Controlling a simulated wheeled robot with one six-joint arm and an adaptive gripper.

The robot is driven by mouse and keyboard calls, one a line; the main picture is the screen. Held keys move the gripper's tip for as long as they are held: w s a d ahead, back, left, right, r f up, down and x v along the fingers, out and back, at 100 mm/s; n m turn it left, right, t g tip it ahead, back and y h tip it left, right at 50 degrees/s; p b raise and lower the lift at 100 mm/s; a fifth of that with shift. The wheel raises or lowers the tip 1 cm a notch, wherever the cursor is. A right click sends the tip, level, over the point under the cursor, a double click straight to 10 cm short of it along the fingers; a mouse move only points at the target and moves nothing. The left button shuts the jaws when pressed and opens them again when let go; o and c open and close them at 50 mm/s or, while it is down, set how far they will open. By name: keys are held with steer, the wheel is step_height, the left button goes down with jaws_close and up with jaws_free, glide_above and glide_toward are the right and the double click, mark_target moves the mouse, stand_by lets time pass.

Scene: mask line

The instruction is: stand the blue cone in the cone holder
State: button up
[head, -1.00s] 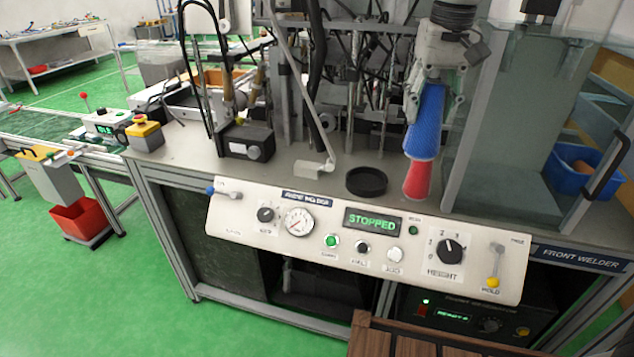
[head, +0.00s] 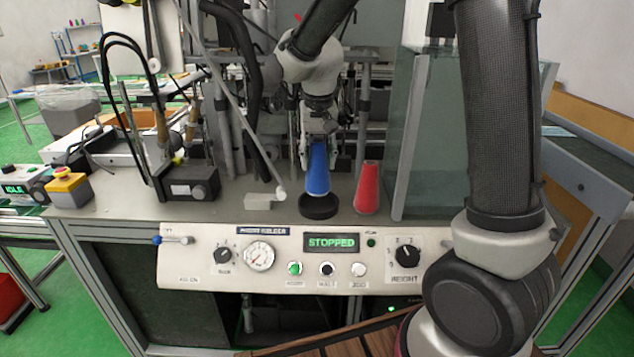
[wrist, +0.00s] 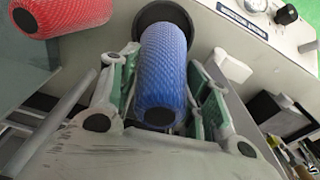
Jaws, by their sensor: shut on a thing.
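The blue cone (head: 318,172) is held nearly upright, wide end down, right at the black round cone holder (head: 319,209) on the machine's top. It also shows in the wrist view (wrist: 163,75), where its far end overlaps the dark holder (wrist: 152,17). I cannot tell whether the cone's lower end is inside the holder or just above it. My gripper (head: 319,152) is shut on the blue cone, with its green-padded fingers on both sides in the wrist view (wrist: 165,98).
A red cone (head: 367,188) stands just right of the holder, and it fills the top left in the wrist view (wrist: 65,14). A glass panel (head: 416,140) stands right of it. A white block (head: 264,200) lies left of the holder. The control panel (head: 200,263) is in front.

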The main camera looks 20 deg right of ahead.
mark_target(318, 174)
steer(key=shift+f, duration=2.5)
steer(key=shift+f, duration=0.1)
steer(key=o, duration=1.2)
